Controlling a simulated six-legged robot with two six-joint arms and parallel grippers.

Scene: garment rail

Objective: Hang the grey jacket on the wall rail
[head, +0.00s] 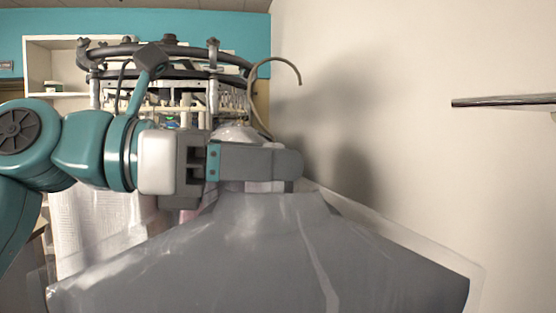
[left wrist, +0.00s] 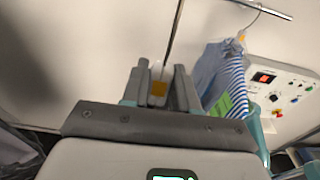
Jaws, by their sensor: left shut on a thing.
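The grey jacket (head: 230,245) hangs below my left gripper (head: 285,163) in the head view, inside a clear plastic cover. The gripper is shut on the neck of its hanger. The curved hanger hook (head: 283,60) rises free above the gripper, its open end to the right. The wall rail (head: 505,100) sticks into the head view from the right edge, apart from the hook. In the left wrist view the gripper fingers (left wrist: 158,88) show with a small orange-yellow patch between them. My right gripper is out of view.
A round hanging rack (head: 180,50) and a white shelf (head: 40,65) stand behind my arm. The pale wall between hook and rail looks clear. The left wrist view shows a striped blue shirt (left wrist: 225,75) on a hanger and a control panel (left wrist: 280,90).

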